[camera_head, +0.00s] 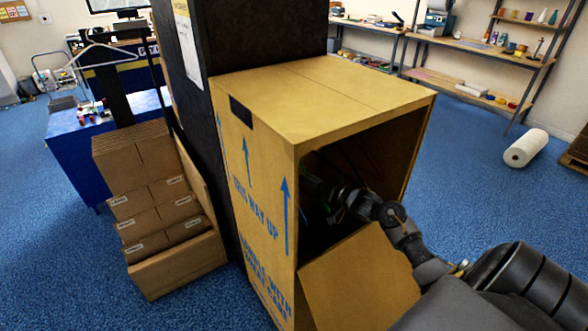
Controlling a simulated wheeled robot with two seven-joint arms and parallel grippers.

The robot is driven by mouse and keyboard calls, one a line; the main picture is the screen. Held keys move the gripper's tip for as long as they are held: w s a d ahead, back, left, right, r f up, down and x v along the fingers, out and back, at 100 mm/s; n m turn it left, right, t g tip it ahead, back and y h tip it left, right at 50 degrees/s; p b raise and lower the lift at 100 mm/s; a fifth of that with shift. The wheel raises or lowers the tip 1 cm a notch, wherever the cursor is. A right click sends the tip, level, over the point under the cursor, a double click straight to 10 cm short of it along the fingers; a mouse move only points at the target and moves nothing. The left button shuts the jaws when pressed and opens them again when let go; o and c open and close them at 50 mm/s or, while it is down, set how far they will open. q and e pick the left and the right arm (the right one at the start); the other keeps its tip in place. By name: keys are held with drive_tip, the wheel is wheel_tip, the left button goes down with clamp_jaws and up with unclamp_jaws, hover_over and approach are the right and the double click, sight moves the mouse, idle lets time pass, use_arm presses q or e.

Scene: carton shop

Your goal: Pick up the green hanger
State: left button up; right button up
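A tall tan wardrobe carton (266,150) with blue arrows and lettering stands in the middle, its front open and its lower flap (362,285) folded out. My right arm comes in from the lower right and reaches into the opening. My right gripper (318,192) is inside the dark carton; its fingers are too dark to tell open from shut. No green hanger can be made out clearly; a small greenish trace shows beside the gripper, but I cannot tell what it is. The carton's inside is mostly in shadow. My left gripper is not in view.
A tall black block (270,35) stands behind the carton. A box of packed small cartons (190,262) is at left, before a blue-covered table (75,150). A pale hanger (95,46) hangs above it. A white roll (525,148) lies on the blue carpet at right.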

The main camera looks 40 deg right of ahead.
clamp_jaws()
drive_tip(key=shift+r, duration=0.1)
drive_tip(key=shift+r, duration=0.5)
wheel_tip(320, 180, up, 2)
drive_tip(key=shift+r+b, duration=0.15)
drive_tip(key=shift+b, duration=0.3)
drive_tip(key=b+v, duration=0.3)
drive_tip(key=v, duration=1.5)
drive_tip(key=shift+s, duration=0.1)
